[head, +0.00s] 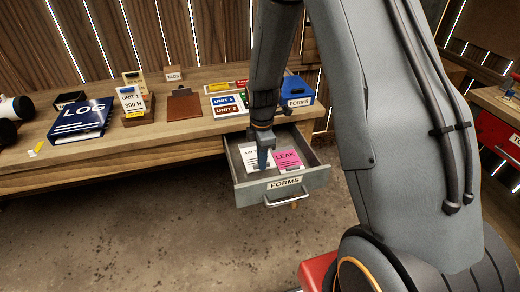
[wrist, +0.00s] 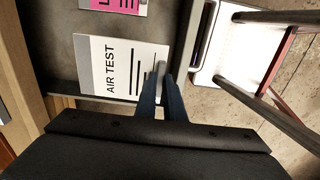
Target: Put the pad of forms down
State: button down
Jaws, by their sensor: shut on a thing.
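My gripper (head: 265,164) reaches down into the open grey drawer labelled FORMS (head: 243,188). It is shut on the near edge of a white AIR TEST pad (head: 253,152), which has a grey strip along one end. The pad also shows in the wrist view (wrist: 112,68), where my two fingers (wrist: 161,85) close on its right edge. The pad lies nearly flat within the drawer. I cannot tell whether its underside touches the drawer floor. A pink LEAK pad (head: 290,160) lies beside it to the right. My fingers hide part of the white pad.
The drawer walls stand close around the pads. A red cabinet (head: 497,135) stands at the far right.

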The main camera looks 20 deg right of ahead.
jog(key=f, duration=0.2)
jog(key=f+p, duration=0.1)
jog(key=f, duration=0.3)
jog(key=shift+w+a+f, duration=0.1)
jog(key=shift+a, duration=0.15)
jog(key=shift+f+p, duration=0.65)
jog(key=shift+f, duration=1.45)
jog(key=shift+f, duration=0.2)
jog(key=c, duration=2.2)
grip_release()
jog(key=shift+o, duration=0.2)
